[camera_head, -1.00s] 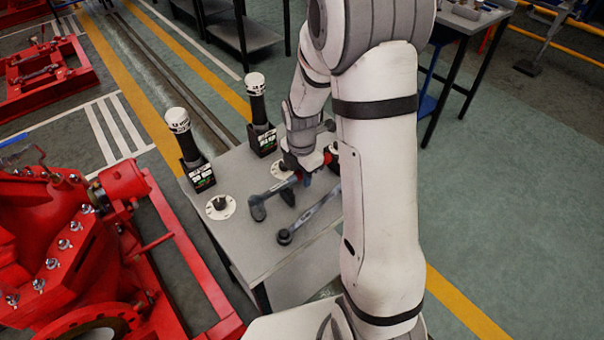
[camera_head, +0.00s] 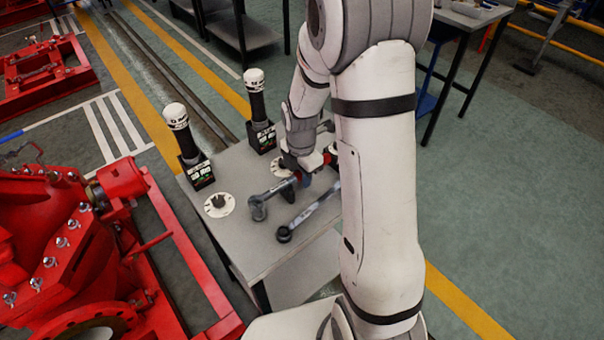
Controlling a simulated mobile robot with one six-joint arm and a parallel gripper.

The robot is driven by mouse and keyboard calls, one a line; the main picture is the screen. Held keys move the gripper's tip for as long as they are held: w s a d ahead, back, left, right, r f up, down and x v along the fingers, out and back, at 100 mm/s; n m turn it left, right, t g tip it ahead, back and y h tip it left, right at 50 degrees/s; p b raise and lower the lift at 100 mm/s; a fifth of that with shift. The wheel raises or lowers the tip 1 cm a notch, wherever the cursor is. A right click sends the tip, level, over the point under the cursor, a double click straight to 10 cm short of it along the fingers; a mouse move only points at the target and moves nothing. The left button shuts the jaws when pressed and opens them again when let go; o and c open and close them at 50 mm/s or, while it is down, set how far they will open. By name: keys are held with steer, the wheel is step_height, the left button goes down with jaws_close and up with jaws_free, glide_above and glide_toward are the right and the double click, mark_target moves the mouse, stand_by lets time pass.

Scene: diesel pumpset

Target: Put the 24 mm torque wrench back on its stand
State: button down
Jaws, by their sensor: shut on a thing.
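My gripper (camera_head: 301,177) is over the table, shut on a grey tool with red and blue parts, apparently the torque wrench (camera_head: 270,195). The wrench's grey head end points left and sits low over the table top; I cannot tell whether it touches. Its size marking cannot be read, and my arm hides its right end. Two white round discs with dark centres, possibly stands, are on the table: one at the left (camera_head: 219,206) is empty-looking, the other (camera_head: 281,167) is just behind my gripper and partly hidden.
A long grey wrench (camera_head: 308,214) lies on the grey table (camera_head: 262,250) in front of the held tool. Red pump machinery (camera_head: 75,250) stands left of the table.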

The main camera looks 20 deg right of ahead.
steer(key=shift+f, duration=0.3)
steer(key=c, duration=1.1)
jaws_free()
step_height(320, 180, up, 8)
steer(key=shift+f, duration=0.1)
